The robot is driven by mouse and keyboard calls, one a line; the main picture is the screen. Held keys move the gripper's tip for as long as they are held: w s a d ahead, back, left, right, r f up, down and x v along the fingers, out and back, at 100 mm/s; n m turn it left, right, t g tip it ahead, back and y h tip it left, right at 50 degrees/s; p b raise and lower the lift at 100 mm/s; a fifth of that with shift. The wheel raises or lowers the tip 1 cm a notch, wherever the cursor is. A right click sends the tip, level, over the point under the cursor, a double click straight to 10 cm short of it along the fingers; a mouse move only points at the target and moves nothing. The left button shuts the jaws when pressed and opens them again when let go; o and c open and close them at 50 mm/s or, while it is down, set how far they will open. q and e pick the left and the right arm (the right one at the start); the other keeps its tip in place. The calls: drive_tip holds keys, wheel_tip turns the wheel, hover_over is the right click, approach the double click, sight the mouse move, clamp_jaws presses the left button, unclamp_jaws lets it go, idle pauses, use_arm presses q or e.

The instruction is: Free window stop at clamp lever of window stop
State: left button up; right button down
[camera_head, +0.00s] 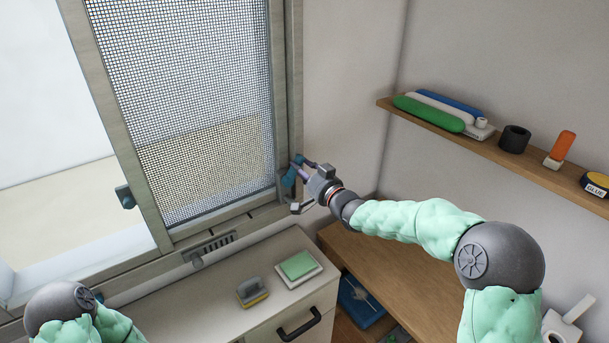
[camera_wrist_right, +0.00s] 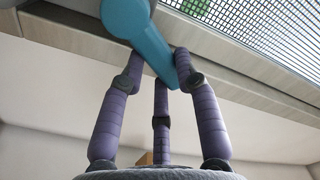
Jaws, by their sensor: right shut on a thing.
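The window stop's clamp lever (camera_head: 288,179) is a small teal piece on the right side of the window frame, partly hidden by my fingers in the head view. In the right wrist view the teal lever (camera_wrist_right: 150,45) has a round end at the top and a tapered arm running down between my purple fingers. My right gripper (camera_head: 300,167) is at the lever, shut on it; its fingers also fill the right wrist view (camera_wrist_right: 157,72). The rest of the window stop is hard to make out. My left gripper is out of view; only part of that arm shows at bottom left.
A mesh screen (camera_head: 190,105) fills the window sash, with another teal handle (camera_head: 126,196) on its left edge. A cabinet (camera_head: 225,308) below carries a green-topped sponge (camera_head: 298,265) and a grey brush-like block (camera_head: 252,292). A wooden shelf (camera_head: 545,163) with several items is at right.

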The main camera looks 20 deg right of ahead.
drive_tip(key=shift+s+a+n, duration=0.1)
drive_tip(key=shift+a+n, duration=0.1)
drive_tip(key=shift+n, duration=0.3)
drive_tip(key=shift+b, duration=0.3)
drive_tip(key=c, duration=0.9)
unclamp_jaws()
drive_tip(key=shift+r, duration=0.1)
drive_tip(key=shift+s, duration=0.1)
drive_tip(key=v, duration=1.1)
drive_tip(key=shift+s+d, duration=0.15)
drive_tip(key=shift+s, duration=0.25)
